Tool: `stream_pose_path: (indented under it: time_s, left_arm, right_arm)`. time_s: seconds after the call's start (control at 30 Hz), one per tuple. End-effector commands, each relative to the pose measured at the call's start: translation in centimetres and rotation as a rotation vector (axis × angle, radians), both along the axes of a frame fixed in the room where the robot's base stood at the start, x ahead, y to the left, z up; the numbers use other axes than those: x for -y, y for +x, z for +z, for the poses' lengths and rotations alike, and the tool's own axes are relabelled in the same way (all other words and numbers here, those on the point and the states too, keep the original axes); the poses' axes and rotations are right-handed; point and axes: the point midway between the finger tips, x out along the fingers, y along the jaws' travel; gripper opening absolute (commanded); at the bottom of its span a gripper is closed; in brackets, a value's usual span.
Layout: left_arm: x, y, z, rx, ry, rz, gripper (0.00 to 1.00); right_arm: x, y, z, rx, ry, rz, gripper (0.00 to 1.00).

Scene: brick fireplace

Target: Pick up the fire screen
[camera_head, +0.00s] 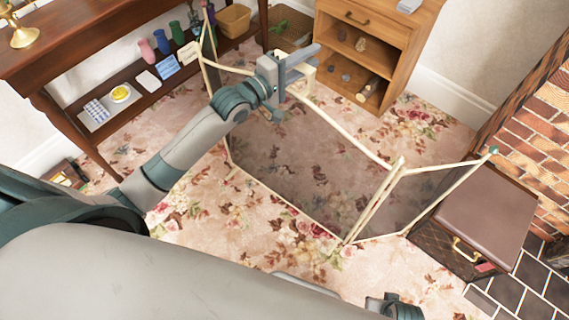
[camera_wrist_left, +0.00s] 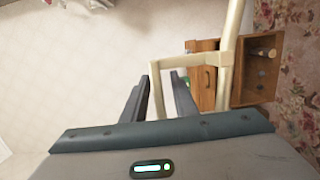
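The fire screen (camera_head: 310,165) stands upright on the carpet, with a cream frame, dark see-through mesh and folding panels. Its top rail carries a small cream handle (camera_head: 311,76). My left gripper (camera_head: 313,61) is at this handle, above the middle panel. In the left wrist view, the two dark fingers (camera_wrist_left: 160,82) are apart, and part of the cream handle (camera_wrist_left: 168,62) shows between and beyond them. Whether they touch it I cannot tell. My right gripper's fingers are not visible; only a bit of my right arm seems to show at the bottom edge.
A wooden cabinet (camera_head: 337,22) with open shelves stands behind the screen. A dark wood console table (camera_head: 75,45) with vases is at the left. A brown case (camera_head: 485,215) sits close to the right panel, beside the brick fireplace (camera_head: 535,130). Carpet in front is clear.

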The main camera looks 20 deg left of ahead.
Motion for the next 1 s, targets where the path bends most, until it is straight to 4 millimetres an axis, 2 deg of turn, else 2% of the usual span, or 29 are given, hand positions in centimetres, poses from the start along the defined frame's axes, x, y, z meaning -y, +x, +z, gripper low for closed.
stream_pose_path:
  time_s: [0.03, 0.1, 1.0]
  left_arm:
    - [0.00, -0.01, -0.01, 0.000, 0.000, 0.000, 0.13]
    - [0.00, -0.01, -0.01, 0.000, 0.000, 0.000, 0.00]
    - [0.00, -0.02, -0.07, -0.001, 0.000, 0.000, 0.00]
  right_arm:
    - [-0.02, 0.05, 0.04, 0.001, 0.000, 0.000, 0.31]
    - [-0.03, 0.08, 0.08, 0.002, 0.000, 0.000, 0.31]
    - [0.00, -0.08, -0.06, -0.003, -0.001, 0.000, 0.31]
